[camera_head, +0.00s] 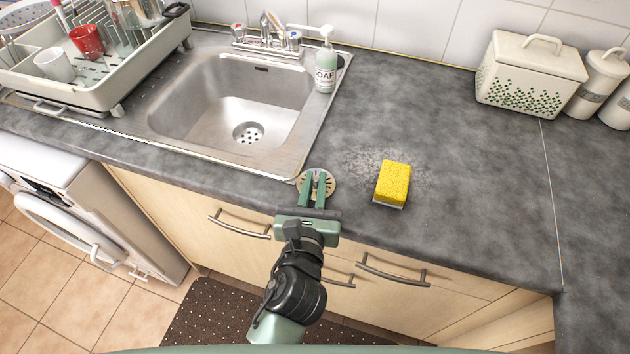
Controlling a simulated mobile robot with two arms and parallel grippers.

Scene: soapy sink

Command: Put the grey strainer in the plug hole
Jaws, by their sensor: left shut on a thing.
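The strainer (331,187) is a round, slotted, beige-grey disc with a small knob at its middle. It is at the counter's front edge, just right of the sink's front right corner. My left gripper (318,178) is shut on it, with green fingers on either side of the knob. The fingers cover part of the disc, and I cannot tell whether it touches the counter. The plug hole (249,133) is a round, perforated-looking drain in the floor of the steel sink (205,120), up and left of the gripper. My right gripper is not in view.
A yellow sponge (393,182) lies on the counter right of the strainer, among wet spots. A soap bottle (326,65) stands at the sink's back right corner, beside the tap (268,38). A dish rack (115,85) stands left. The sink bowl looks empty.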

